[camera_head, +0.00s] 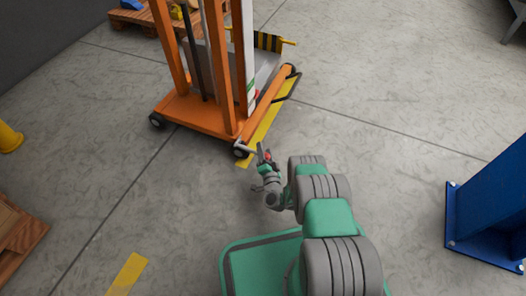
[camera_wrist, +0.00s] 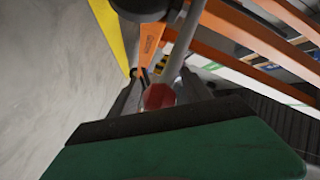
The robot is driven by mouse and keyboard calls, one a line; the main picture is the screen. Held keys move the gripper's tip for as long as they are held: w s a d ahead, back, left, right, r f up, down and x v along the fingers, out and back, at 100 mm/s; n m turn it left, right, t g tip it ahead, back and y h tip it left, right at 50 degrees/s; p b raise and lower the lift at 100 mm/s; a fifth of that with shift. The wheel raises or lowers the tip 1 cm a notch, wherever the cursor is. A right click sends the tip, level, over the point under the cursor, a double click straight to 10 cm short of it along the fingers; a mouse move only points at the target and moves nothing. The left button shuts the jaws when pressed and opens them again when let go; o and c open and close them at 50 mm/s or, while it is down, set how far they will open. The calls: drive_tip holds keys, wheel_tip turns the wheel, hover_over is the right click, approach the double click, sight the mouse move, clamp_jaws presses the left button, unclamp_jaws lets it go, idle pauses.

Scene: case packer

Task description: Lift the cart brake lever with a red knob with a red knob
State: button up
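The orange cart (camera_head: 195,116) stands upright on the floor at the upper middle of the head view. Its brake lever, a grey rod (camera_wrist: 187,38), runs down to a red knob (camera_wrist: 158,96) in the wrist view. The knob is a small red spot in the head view (camera_head: 267,155), near the cart's front wheel. My gripper (camera_wrist: 159,88) has its two dark fingers on either side of the knob, very close to it. Whether both fingers press on the knob cannot be made out. The knob's lower part is hidden behind the gripper body.
Yellow floor tape (camera_head: 262,130) runs beside the cart's orange leg. A blue post (camera_head: 490,205) stands at the right. Wooden pallets are at the lower left (camera_head: 18,226) and top left. A yellow object (camera_head: 9,138) is at the left edge. The floor between is clear.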

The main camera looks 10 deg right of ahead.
drive_tip(key=c, duration=1.2)
drive_tip(key=shift+a+f, duration=0.1)
